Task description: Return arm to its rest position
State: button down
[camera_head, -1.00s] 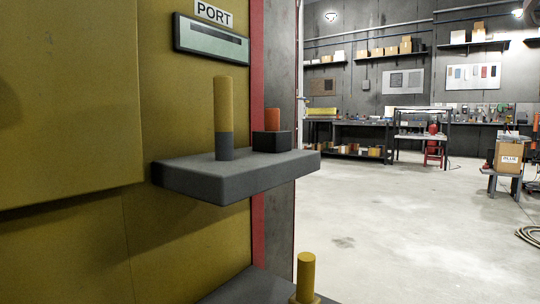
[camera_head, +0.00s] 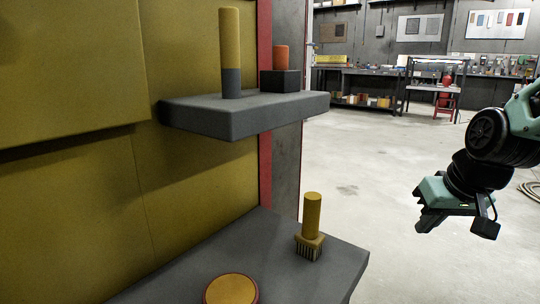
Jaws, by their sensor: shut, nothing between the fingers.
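My gripper (camera_head: 456,226) hangs at the right of the head view, at the end of my green and black arm. It is shut and empty, with its fingers pointing down. It is in open air, apart from the shelves and everything on them. The floor shows behind it.
An upper grey shelf (camera_head: 245,119) holds a tall yellow and grey cylinder (camera_head: 230,55) and an orange piece (camera_head: 281,57) on a black block (camera_head: 279,81). A lower grey shelf (camera_head: 220,250) holds a yellow-handled brush (camera_head: 311,222) and a round yellow disc (camera_head: 231,290). Open floor (camera_head: 380,185) lies right.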

jog(key=s+d+f+g+h, duration=0.1)
jog(key=s+d+f+g, duration=0.15)
jog(key=s+f, duration=0.5)
jog(key=s+a+r+n+g+p, duration=0.15)
jog(key=s+a+n, duration=0.25)
jog(key=s+a, duration=0.4)
jog(key=s+a+r+n+g, duration=0.1)
jog(key=s+a+r+n, duration=0.15)
jog(key=s+a, duration=0.55)
notch_tip(320, 180, up, 38)
jog(key=w+a+p, duration=0.2)
jog(key=p, duration=3.6)
jog(key=shift+n+y, duration=0.3)
jog(key=shift+n, duration=0.15)
jog(key=shift+f, duration=0.15)
